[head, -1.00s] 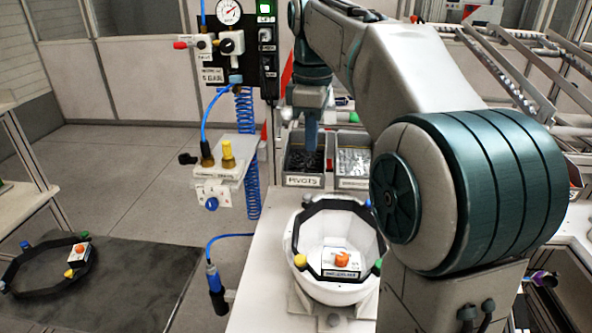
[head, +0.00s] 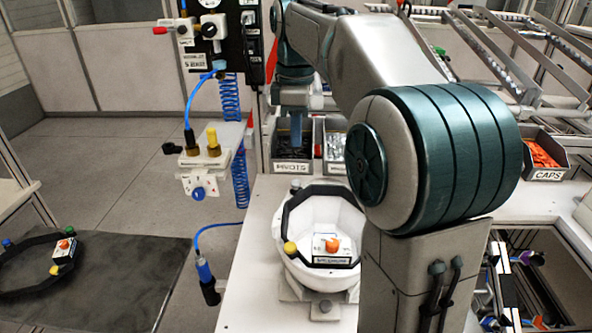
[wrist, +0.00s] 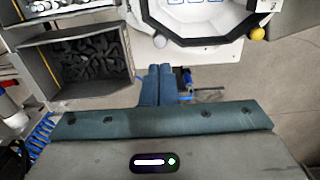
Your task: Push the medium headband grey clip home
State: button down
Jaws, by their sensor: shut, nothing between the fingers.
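A black octagonal headband (head: 291,213) sits in a white helmet shell (head: 296,270) on the bench, with a yellow clip (head: 290,248) at its front left. A small grey clip (head: 295,187) shows at its back left; the wrist view shows a pale grey knob (wrist: 160,41) on the band's corner. Whether it is fully seated I cannot tell. A white block with an orange knob (head: 333,244) is on the front of the band. My gripper (wrist: 160,68) is shut and empty, its tips near the grey knob in the picture. The head view shows my gripper (head: 296,143) beyond the shell. My arm hides the shell's right side.
Bins of pivots (head: 292,167) and metal parts (head: 336,167) stand behind the shell. A caps bin (head: 545,155) is at right. A second headband (head: 50,268) lies on a dark mat at left. A hanging tool (head: 207,280) is left of the bench.

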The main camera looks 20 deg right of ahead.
aim_at(297, 183)
notch_tip(297, 183, down, 9)
jog(key=shift+f, duration=0.1)
dwell(0.5)
jog(key=shift+f+b, duration=0.35)
jog(key=shift+f, duration=0.55)
jog(key=shift+s+f, duration=0.2)
jog(key=shift+f, duration=0.1)
notch_tip(297, 183, up, 6)
jog(key=p, duration=0.4)
jog(key=shift+w, duration=0.1)
notch_tip(297, 183, up, 9)
jog(key=shift+r+b, duration=0.2)
jog(key=shift+b, duration=0.2)
jog(key=shift+w, duration=0.1)
